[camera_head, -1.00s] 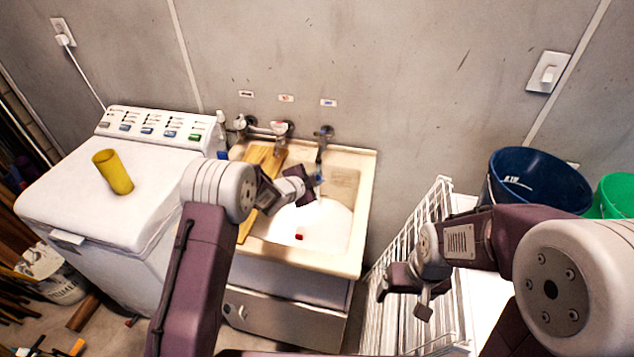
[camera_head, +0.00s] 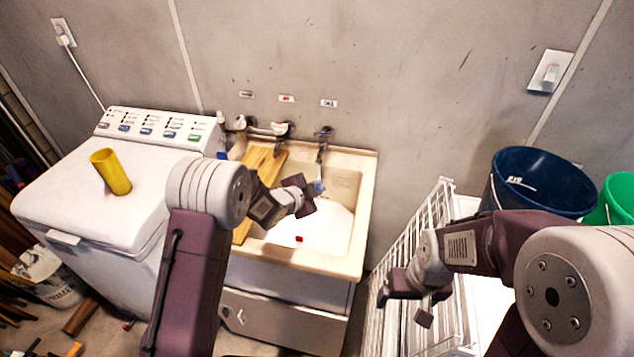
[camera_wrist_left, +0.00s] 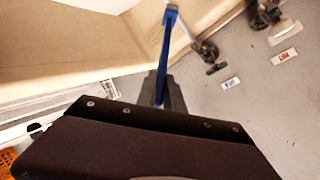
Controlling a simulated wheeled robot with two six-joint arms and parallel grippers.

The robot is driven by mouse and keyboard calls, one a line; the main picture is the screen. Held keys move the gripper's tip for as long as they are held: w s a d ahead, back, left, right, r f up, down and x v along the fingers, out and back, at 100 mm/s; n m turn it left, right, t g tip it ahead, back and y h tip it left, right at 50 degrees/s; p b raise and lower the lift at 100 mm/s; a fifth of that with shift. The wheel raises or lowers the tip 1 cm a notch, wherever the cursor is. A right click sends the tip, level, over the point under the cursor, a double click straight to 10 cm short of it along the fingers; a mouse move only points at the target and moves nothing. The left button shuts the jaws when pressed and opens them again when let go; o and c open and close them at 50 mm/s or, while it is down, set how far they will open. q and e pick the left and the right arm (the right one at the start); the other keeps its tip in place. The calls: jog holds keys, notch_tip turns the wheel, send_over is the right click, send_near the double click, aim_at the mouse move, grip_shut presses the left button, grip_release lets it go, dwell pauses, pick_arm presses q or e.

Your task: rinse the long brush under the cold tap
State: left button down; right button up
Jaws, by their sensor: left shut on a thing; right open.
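My left gripper (camera_head: 312,193) is over the sink (camera_head: 361,220), shut on the long brush (camera_head: 319,187). Only a small blue piece of the brush shows in the head view. In the left wrist view its blue shaft (camera_wrist_left: 166,48) runs out from between the fingertips (camera_wrist_left: 160,92). The brush's far end is hard to make out. The cold tap (camera_head: 323,145), under the blue label, is on the wall just behind the gripper; it also shows in the left wrist view (camera_wrist_left: 208,52). I cannot tell whether water runs. My right gripper (camera_head: 405,304) is open and empty by the white rack.
A wooden board (camera_head: 268,160) lies across the sink's left side. A small red thing (camera_head: 299,239) is in the basin. A washer (camera_head: 110,215) with a yellow cup (camera_head: 110,171) stands left. A white wire rack (camera_head: 395,260) and a blue bucket (camera_head: 540,180) are right.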

pick_arm(q)
jog(key=s+b, duration=0.1)
jog(key=s, duration=0.3)
jog(key=shift+w, duration=0.1)
dwell(1.2)
jog(key=s+r, duration=0.4)
jog(key=s, duration=0.1)
jog(key=shift+d+p, duration=0.15)
jog(key=shift+p, duration=0.25)
dwell(0.3)
